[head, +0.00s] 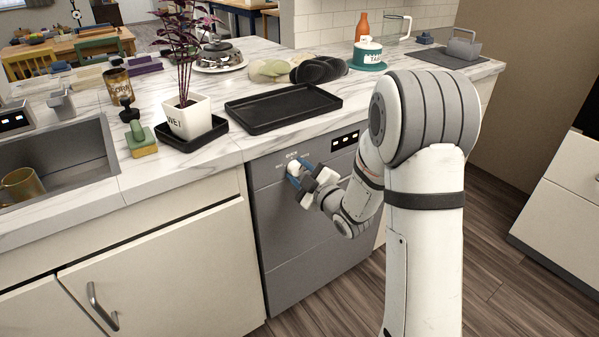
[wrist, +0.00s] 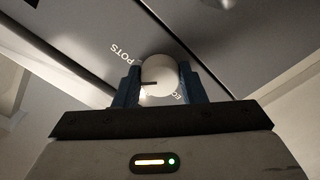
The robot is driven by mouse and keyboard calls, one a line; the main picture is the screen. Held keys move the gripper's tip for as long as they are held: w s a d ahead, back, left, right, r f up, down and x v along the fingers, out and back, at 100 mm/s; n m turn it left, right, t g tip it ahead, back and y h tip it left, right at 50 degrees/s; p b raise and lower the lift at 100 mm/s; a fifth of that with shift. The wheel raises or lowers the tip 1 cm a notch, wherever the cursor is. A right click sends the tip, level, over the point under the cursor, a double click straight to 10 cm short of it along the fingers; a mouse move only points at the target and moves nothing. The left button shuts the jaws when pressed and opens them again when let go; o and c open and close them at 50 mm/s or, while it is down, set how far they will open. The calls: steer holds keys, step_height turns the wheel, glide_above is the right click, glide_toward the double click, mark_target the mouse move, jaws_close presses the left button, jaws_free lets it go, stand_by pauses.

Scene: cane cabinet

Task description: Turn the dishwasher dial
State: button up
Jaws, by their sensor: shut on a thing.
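The grey dishwasher (head: 300,240) stands under the marble counter. Its round white dial (wrist: 159,76) sits on the front panel, with a dark pointer line towards the left in the wrist view. The lettering "POTS" shows to the dial's upper left, and partly hidden lettering shows below right. My gripper (wrist: 160,88) has its blue fingers on both sides of the dial and is shut on it. In the head view my gripper (head: 299,172) is at the upper left of the dishwasher front, and the white dial shows between the fingers.
A lit display (head: 345,140) is on the panel's right. Above, the counter holds a black tray (head: 283,108), a potted plant (head: 188,118) and a teal-and-white canister (head: 368,54). A sink (head: 55,150) is at left. The wooden floor (head: 490,290) at right is clear.

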steer(key=shift+f+m+b, duration=0.1)
steer(key=shift+m+b, duration=0.3)
steer(key=shift+b, duration=0.05)
steer(key=shift+m+b, duration=0.45)
steer(key=shift+m, duration=0.15)
steer(key=shift+m+b, duration=0.75)
steer(key=shift+m, duration=1.05)
steer(key=o, duration=1)
steer(key=v, duration=0.7)
steer(key=shift+s+d, duration=0.15)
steer(key=shift+s, duration=0.25)
